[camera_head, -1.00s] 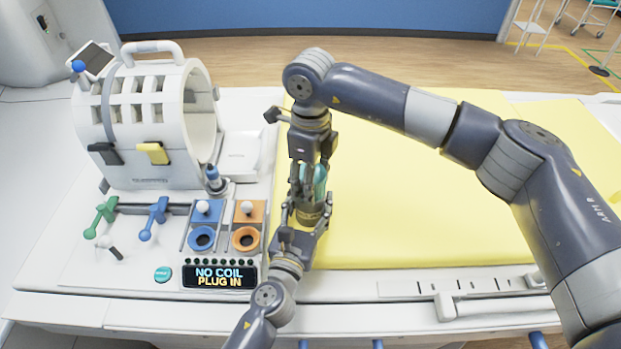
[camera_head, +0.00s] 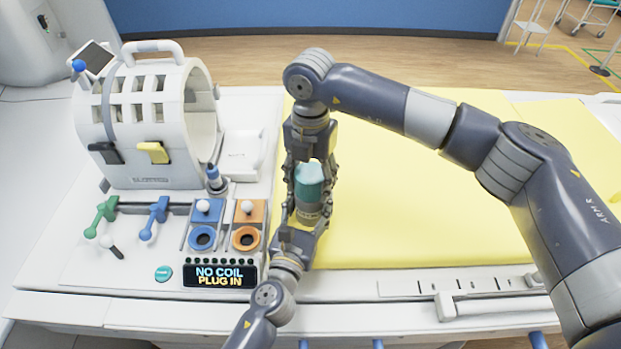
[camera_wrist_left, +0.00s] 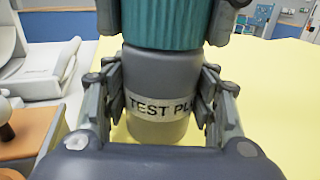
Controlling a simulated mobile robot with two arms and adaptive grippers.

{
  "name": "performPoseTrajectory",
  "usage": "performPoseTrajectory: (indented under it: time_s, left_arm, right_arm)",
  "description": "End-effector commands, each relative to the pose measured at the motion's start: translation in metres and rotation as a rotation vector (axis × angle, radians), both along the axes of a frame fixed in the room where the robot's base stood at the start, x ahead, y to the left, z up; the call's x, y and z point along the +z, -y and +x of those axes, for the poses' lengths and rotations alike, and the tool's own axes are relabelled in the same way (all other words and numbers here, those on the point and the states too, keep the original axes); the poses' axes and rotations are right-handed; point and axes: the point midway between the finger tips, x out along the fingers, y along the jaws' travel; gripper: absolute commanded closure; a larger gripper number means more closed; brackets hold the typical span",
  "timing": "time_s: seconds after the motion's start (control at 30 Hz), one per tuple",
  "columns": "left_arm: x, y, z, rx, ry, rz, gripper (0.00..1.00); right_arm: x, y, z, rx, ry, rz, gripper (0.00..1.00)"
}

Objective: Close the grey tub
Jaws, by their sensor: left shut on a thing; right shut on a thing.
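The grey tub (camera_head: 309,212) stands upright at the left edge of the yellow pad. Its label, partly hidden, reads "TEST PLU" in the left wrist view (camera_wrist_left: 158,107). A ribbed teal lid (camera_head: 310,182) sits on top of the tub, its lower edge meeting the grey body; I cannot tell how tight it is. My left gripper (camera_wrist_left: 160,85) is shut on the tub's grey body, one finger on each side. My right gripper (camera_head: 311,168) comes from behind and above and is shut on the teal lid, its fingers at the lid's sides.
The white ring-shaped coil (camera_head: 145,115) stands at the back left. A panel with blue and orange sockets (camera_head: 246,238), coloured levers and a "NO COIL PLUG IN" display (camera_head: 219,275) lies left of the grippers. The yellow pad (camera_head: 430,220) is otherwise clear.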

Motion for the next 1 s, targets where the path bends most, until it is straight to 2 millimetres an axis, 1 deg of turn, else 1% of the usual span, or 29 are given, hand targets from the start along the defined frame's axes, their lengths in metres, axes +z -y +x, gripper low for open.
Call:
performPoseTrajectory:
  time_s: [0.03, 0.07, 0.1, 0.13, 0.47, 0.57, 0.67, 0.9, 1.0]
  left_arm:
    - [0.002, 0.002, -0.001, -0.005, 0.005, 0.000, 1.00]
    - [0.002, 0.002, -0.001, -0.005, 0.005, 0.000, 1.00]
    - [0.002, 0.002, -0.001, -0.005, 0.005, -0.001, 1.00]
    - [0.002, 0.002, -0.001, -0.004, 0.005, -0.001, 1.00]
    - [0.002, 0.001, 0.000, -0.002, 0.004, -0.001, 1.00]
    - [0.002, 0.001, 0.000, -0.002, 0.004, -0.001, 1.00]
    - [0.002, 0.001, 0.000, -0.001, 0.004, -0.001, 1.00]
    - [0.002, 0.001, 0.000, -0.001, 0.004, -0.001, 1.00]
    - [0.002, 0.001, 0.000, -0.001, 0.004, -0.001, 1.00]
  right_arm:
    - [0.000, 0.001, 0.002, -0.003, 0.006, -0.001, 0.44]
    - [0.000, 0.001, 0.002, -0.003, 0.006, -0.001, 0.37]
    - [0.000, 0.001, 0.002, -0.002, 0.006, -0.001, 0.28]
    - [0.000, 0.001, 0.002, -0.002, 0.005, 0.000, 0.25]
    - [0.001, 0.000, 0.001, 0.002, 0.003, 0.000, 0.25]
    - [0.007, 0.000, 0.001, 0.002, 0.004, 0.001, 0.25]
    - [0.021, 0.000, 0.002, 0.001, 0.007, 0.000, 0.25]
    - [0.072, 0.000, 0.003, 0.000, 0.007, 0.001, 0.25]
    - [0.091, 0.000, 0.002, 0.001, 0.006, 0.001, 0.25]
